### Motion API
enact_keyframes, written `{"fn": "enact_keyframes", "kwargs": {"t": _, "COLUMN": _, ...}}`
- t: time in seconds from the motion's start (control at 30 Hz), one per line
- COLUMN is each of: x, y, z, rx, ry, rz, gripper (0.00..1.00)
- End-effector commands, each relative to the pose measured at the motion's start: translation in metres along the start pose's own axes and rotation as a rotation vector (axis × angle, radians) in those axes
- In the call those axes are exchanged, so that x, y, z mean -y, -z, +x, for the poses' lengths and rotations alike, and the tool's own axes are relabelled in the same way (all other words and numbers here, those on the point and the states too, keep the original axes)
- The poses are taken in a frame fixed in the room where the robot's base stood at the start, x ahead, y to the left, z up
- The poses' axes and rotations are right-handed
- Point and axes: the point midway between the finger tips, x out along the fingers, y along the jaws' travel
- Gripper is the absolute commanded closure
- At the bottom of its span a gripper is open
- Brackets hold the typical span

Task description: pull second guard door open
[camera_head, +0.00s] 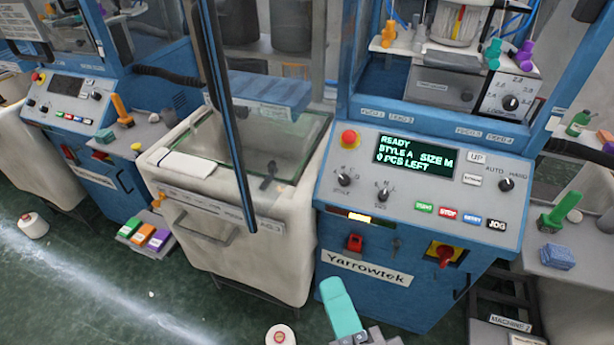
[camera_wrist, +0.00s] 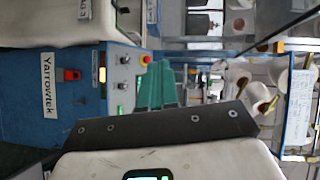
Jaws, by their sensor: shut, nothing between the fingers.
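The machine with the lit panel (camera_head: 415,158) reads READY, STYLE A, SIZE M, 0 PCS LEFT. Above it, the knitting bay shows yarn cones and a round head. A tall dark-blue frame (camera_head: 226,110) with a clear pane stands out to the left of this bay, over the cream bin. It looks like a guard door swung outward; its hinge side is hard to make out. My gripper (camera_head: 335,284), with teal fingers, is low in front of the machine, apart from the frame. In the wrist view my gripper (camera_wrist: 155,68) is shut and empty, pointing past the control panel.
A cream bin (camera_head: 286,258) stands left of the machine. The red emergency button (camera_head: 349,138) and red rotary switch (camera_head: 445,254) stick out from the machine. A white cone (camera_head: 281,336) lies on the floor near my gripper. The green floor at left is mostly clear.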

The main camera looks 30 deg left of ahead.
Motion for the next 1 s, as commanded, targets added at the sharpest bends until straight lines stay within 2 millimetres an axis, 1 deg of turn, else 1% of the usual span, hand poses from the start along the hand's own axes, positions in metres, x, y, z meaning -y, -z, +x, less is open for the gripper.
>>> {"fn": "enact_keyframes", "kwargs": {"t": 0.03, "x": 0.024, "y": -0.01, "z": 0.0, "rx": 0.027, "ry": 0.043, "rz": 0.038, "gripper": 1.0}}
{"fn": "enact_keyframes", "kwargs": {"t": 0.1, "x": 0.04, "y": -0.019, "z": -0.001, "rx": 0.051, "ry": 0.085, "rz": 0.083, "gripper": 1.0}}
{"fn": "enact_keyframes", "kwargs": {"t": 0.2, "x": 0.05, "y": -0.026, "z": -0.001, "rx": 0.069, "ry": 0.115, "rz": 0.116, "gripper": 1.0}}
{"fn": "enact_keyframes", "kwargs": {"t": 0.37, "x": 0.049, "y": -0.028, "z": 0.004, "rx": 0.072, "ry": 0.124, "rz": 0.125, "gripper": 1.0}}
{"fn": "enact_keyframes", "kwargs": {"t": 0.7, "x": 0.049, "y": -0.03, "z": 0.031, "rx": 0.071, "ry": 0.124, "rz": 0.122, "gripper": 1.0}}
{"fn": "enact_keyframes", "kwargs": {"t": 1.0, "x": 0.052, "y": -0.031, "z": 0.049, "rx": 0.071, "ry": 0.124, "rz": 0.123, "gripper": 1.0}}
